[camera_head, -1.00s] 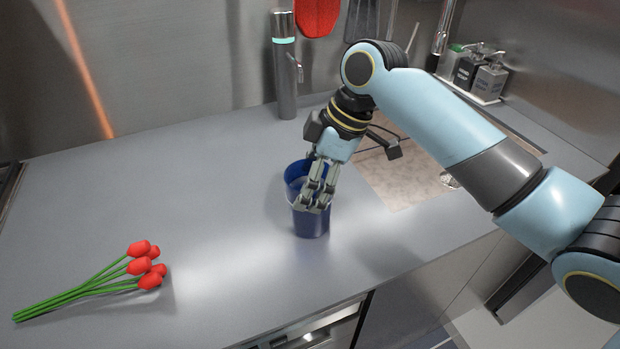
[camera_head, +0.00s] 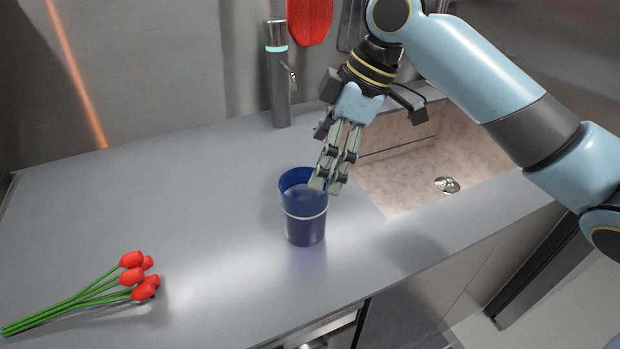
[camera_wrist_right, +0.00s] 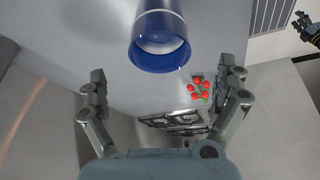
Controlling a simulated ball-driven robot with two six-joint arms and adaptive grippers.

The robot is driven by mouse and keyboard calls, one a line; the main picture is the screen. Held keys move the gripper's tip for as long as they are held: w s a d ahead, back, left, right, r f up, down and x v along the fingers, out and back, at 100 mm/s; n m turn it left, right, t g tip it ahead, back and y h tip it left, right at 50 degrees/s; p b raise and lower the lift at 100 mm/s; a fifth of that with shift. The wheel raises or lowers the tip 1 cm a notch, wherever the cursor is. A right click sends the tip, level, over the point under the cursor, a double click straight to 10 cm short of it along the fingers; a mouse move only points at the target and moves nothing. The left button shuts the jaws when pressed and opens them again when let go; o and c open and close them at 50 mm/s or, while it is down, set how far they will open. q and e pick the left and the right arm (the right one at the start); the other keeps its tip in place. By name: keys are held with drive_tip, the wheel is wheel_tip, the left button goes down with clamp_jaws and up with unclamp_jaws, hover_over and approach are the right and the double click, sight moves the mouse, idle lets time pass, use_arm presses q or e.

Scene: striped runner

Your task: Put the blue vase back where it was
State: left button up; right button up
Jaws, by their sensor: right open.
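The blue vase (camera_head: 304,222) stands upright on the grey counter, left of the sink, with a thin pale band around it. My right gripper (camera_head: 328,186) is open, its fingertips just above and beside the vase's right rim. In the right wrist view the vase (camera_wrist_right: 160,55) lies beyond the spread, empty fingers of my right gripper (camera_wrist_right: 165,88), not between them. My left gripper is not in the head view. A dark gripper shape shows at the top right edge of the wrist view, too small to read.
Red tulips with green stems (camera_head: 110,290) lie on the counter (camera_head: 190,200) at the left. The sink basin (camera_head: 420,165) is at the right. A tall tap-like dispenser (camera_head: 279,80) stands behind the vase. The counter between tulips and vase is clear.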

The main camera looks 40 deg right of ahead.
drive_tip(key=v, duration=0.4)
drive_tip(key=shift+r, duration=0.1)
drive_tip(key=shift+s, duration=0.1)
idle(0.4)
